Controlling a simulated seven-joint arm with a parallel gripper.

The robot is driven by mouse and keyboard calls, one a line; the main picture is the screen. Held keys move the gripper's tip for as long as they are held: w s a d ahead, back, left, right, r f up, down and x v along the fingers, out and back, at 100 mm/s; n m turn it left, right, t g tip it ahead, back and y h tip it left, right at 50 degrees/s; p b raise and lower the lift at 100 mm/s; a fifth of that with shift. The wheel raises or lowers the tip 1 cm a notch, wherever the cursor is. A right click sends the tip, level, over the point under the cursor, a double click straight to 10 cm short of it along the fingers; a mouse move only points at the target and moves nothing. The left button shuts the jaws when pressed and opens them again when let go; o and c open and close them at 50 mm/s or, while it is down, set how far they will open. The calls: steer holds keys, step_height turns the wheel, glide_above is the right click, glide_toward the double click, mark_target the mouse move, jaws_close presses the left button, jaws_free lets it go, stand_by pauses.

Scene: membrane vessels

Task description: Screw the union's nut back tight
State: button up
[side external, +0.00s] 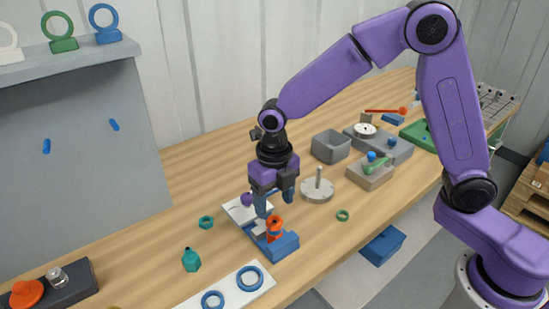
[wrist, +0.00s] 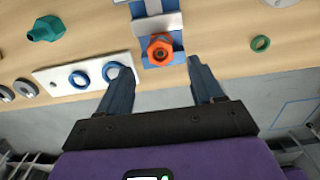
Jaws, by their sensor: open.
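The orange union nut (side external: 275,224) stands in a blue holder (side external: 283,246) on the wooden bench. In the wrist view the nut (wrist: 160,49) shows a hexagonal outline with a dark round opening in its middle. My gripper (side external: 274,206) points down over the holder, its fingers apart and empty. The fingertips (wrist: 160,66) show either side of the nut's line in the wrist view, with the nut just beyond them. In the side view they are close above or beside the nut; contact cannot be told. The nut's thread engagement is hidden.
A white plate with blue rings (side external: 248,278) lies in front. A teal bottle-shaped part (side external: 191,260), a teal nut (side external: 206,222) and a green ring (side external: 343,215) lie nearby. A grey disc with a post (side external: 317,189) stands behind right, near a grey bin (side external: 331,147).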

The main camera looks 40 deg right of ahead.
step_height(320, 180, up, 13)
steer(key=shift+f, duration=0.15)
stand_by(0.4)
